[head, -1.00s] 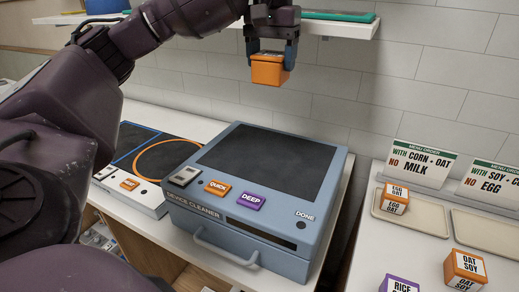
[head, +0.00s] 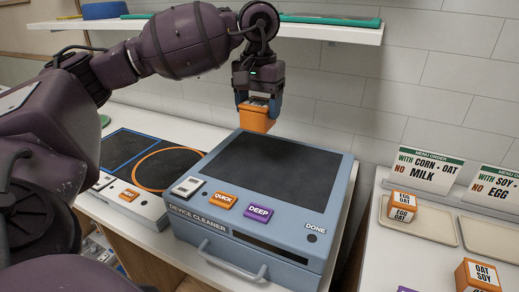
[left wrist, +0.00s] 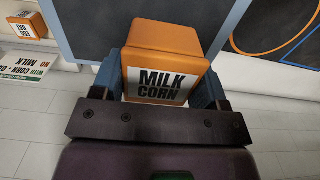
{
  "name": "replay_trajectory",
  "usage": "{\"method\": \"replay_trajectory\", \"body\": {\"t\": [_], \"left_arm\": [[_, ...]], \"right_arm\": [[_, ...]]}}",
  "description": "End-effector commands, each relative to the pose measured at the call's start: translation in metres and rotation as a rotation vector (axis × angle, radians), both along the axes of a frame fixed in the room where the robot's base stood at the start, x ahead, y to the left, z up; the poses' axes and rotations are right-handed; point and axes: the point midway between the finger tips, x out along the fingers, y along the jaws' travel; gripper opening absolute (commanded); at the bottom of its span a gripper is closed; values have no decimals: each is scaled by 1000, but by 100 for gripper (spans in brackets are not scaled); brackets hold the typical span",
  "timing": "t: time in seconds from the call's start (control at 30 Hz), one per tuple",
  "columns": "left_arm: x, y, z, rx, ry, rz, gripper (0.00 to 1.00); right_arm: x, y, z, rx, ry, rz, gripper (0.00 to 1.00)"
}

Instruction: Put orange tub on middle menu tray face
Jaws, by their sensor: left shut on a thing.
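My left gripper (head: 260,104) is shut on an orange tub (head: 257,120). It holds the tub upright above the back edge of the blue device cleaner. In the left wrist view the tub (left wrist: 165,45) shows a white label reading MILK CORN between the blue fingers. I cannot tell which is the middle one. My right gripper is out of view.
An orange EGG OAT tub (head: 402,206) sits on the left visible tray. An orange OAT SOY tub (head: 480,275) stands on the counter in front. The device cleaner (head: 330,208) has a bare dark top. A wall shelf (head: 330,32) is behind my arm.

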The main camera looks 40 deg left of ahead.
Motion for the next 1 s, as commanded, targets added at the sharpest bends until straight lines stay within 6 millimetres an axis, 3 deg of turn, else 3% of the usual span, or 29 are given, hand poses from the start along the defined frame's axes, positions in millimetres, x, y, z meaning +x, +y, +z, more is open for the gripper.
{"method": "replay_trajectory", "body": {"t": [0.1,0.3,0.57,0.8,1.0], "left_arm": [[-1,0,-27,1,4,0,39],[0,0,-57,2,1,0,39],[0,0,-72,0,0,-1,39],[0,0,-103,1,2,-1,39],[0,0,-107,0,-2,-1,39]], "right_arm": [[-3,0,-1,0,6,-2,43],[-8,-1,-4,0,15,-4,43],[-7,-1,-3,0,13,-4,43],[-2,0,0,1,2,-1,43],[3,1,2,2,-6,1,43]]}}
